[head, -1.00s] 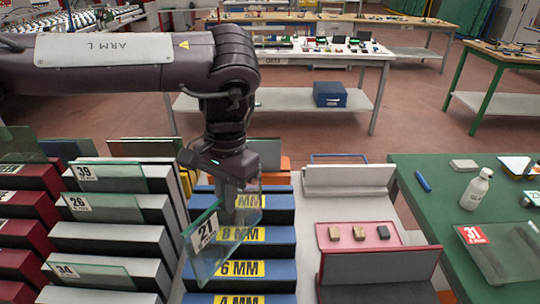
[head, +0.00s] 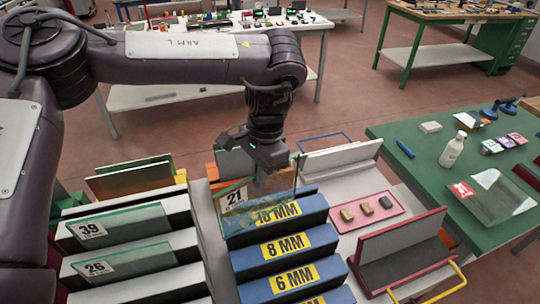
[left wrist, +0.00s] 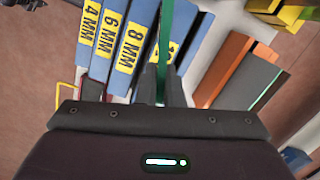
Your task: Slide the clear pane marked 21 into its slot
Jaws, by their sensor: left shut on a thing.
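The clear pane marked 21 (head: 235,207) is upright, with a white label at its upper left. In the head view it stands at the far end of the blue slotted rack (head: 283,249), in front of the 10 MM label. My left gripper (head: 268,182) is shut on the pane's top edge. In the left wrist view the pane shows edge-on as a green strip (left wrist: 166,45) between the fingers (left wrist: 162,88). I cannot tell whether its lower edge is in a slot. The blue rack carries labels 10 MM, 8 MM and 6 MM. My right gripper is not in view.
A grey rack (head: 135,240) at left holds panes marked 39 (head: 115,225) and 26 (head: 125,262). A pink tray (head: 366,210) with small blocks lies right of the blue rack. A green table (head: 420,165) at right holds a bottle (head: 453,150) and a pane with a red label (head: 490,195).

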